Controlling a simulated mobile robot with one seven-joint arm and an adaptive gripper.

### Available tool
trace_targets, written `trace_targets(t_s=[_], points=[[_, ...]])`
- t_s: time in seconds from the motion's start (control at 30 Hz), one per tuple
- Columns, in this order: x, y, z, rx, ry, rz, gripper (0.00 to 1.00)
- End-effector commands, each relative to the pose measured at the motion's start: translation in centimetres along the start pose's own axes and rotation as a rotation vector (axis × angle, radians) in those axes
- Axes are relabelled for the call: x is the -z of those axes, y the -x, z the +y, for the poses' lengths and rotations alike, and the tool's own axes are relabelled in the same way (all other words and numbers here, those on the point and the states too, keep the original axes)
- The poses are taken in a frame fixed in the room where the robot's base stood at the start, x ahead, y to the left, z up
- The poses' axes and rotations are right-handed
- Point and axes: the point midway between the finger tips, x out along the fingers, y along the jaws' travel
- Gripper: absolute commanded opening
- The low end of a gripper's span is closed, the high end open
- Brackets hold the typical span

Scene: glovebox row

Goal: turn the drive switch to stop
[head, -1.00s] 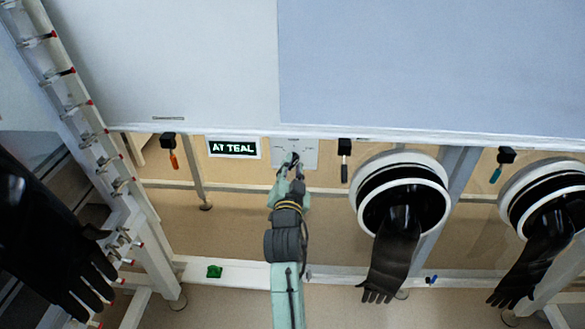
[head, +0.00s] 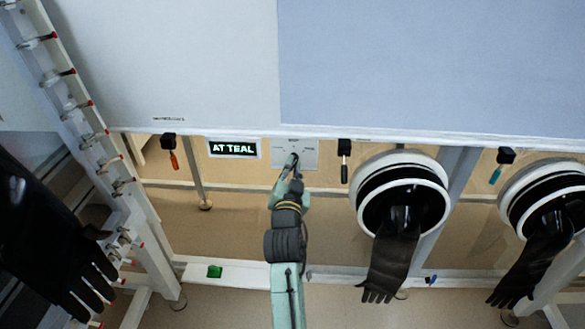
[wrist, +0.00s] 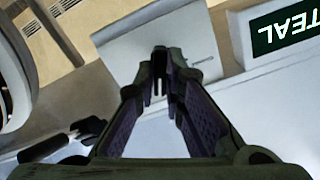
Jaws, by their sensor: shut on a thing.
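The drive switch's light grey plate (head: 308,157) is on the panel under the white cabinet edge, with small labels too faint to read surely. It also shows in the wrist view (wrist: 130,48). My gripper (head: 294,162) reaches up to the plate from below, its fingers against the plate's middle. In the wrist view my gripper (wrist: 160,85) has its fingertips close together around the switch knob, which they mostly hide. Which way the knob points cannot be told. A display (head: 233,149) left of the plate reads "AT TEAL" in lit letters; part of it shows in the wrist view (wrist: 290,28).
An orange-handled tool (head: 174,160) and a black-handled one (head: 345,167) hang either side. Right of these is a round glove port (head: 437,187) with a drooping black glove (head: 393,262). A white rack (head: 98,145) and another black glove (head: 45,240) stand left.

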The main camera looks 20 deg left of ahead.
Motion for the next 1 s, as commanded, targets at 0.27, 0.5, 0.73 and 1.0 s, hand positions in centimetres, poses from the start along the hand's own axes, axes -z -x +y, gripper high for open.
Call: trace_targets(t_s=[0.27,0.5,0.73,1.0], points=[[0.07,0.01,0.06,-0.002,0.195,-0.001,0.00],[0.05,0.01,0.01,-0.001,0.333,0.000,0.00],[-0.02,0.01,-0.02,0.000,0.403,-0.001,0.00],[-0.04,0.00,-0.01,-0.001,0.421,-0.001,0.00]])
